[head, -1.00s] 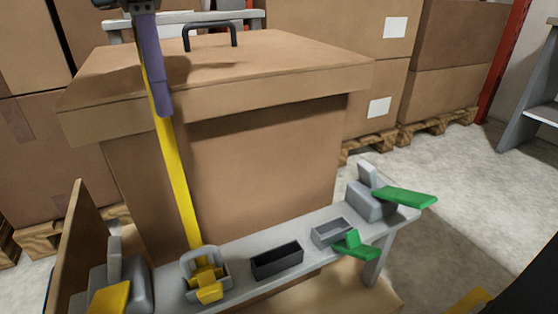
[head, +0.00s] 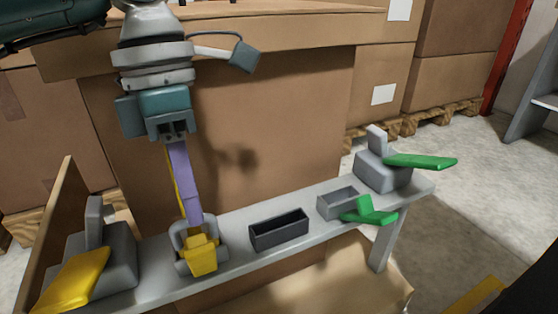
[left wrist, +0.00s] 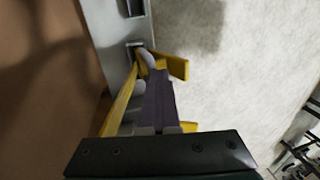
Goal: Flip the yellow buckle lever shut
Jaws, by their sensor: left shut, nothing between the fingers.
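A broad yellow lever (head: 72,281) sticks out from a grey block at the left end of the grey rail, raised at a slant. My right gripper is out of view.
The grey rail (head: 236,257) also carries a dark open tray (head: 279,231), a smaller grey tray (head: 336,203), a small green piece (head: 371,211) and a green lever (head: 421,162). A large cardboard box (head: 285,100) stands behind it.

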